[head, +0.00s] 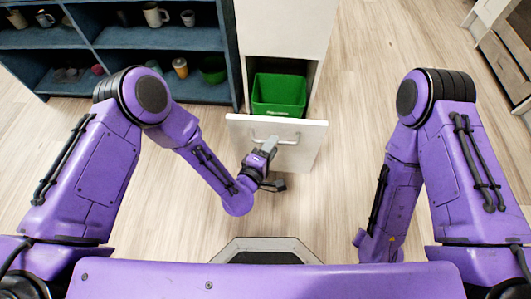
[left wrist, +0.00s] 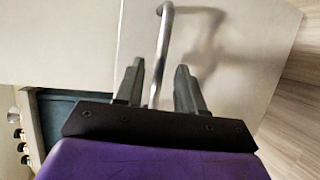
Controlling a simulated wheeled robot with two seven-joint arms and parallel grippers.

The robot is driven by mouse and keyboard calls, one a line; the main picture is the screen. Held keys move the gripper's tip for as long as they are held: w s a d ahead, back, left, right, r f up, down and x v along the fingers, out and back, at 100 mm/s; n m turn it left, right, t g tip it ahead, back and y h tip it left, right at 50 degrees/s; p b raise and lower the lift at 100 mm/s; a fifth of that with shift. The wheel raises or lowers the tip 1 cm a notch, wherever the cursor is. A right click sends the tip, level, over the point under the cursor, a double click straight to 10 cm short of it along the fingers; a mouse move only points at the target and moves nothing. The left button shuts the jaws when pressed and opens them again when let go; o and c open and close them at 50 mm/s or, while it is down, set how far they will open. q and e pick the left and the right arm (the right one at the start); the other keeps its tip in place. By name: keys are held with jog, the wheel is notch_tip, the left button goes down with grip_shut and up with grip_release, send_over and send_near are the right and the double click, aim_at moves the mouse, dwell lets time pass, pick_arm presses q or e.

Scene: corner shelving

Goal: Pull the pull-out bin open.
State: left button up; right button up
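The pull-out bin's white front panel (head: 305,153) stands forward of the white cabinet in the head view, with the green bin (head: 279,92) showing behind it. A metal bar handle (head: 288,140) is on the panel; it also shows in the left wrist view (left wrist: 163,40). My left gripper (head: 268,146) is at the handle. In the left wrist view, its two fingers (left wrist: 158,85) are apart, one on each side of the bar, with gaps visible. My right gripper is not in view; only its arm shows at the right.
A blue shelf unit (head: 160,40) with mugs and bowls stands to the left of the white cabinet (head: 285,28). A wooden drawer unit (head: 505,60) is at the far right. The wood floor (head: 350,100) to the right of the panel is clear.

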pick_arm(q)
jog(key=p+v, duration=0.1)
jog(key=v, duration=0.6)
jog(key=shift+s+r, duration=0.15)
jog(key=shift+s, duration=0.15)
jog(key=s+a+f+m+g+y, duration=0.45)
jog(key=s+a+f+m, duration=0.2)
jog(key=a+f, duration=0.25)
jog(key=s+a+f+g+y, duration=0.1)
jog(key=s+a+g+y, duration=0.2)
jog(key=s+a, duration=0.5)
jog(key=s+a+g+y, duration=0.4)
jog(key=a, duration=0.7)
notch_tip(320, 180, up, 25)
jog(key=p, duration=2.5)
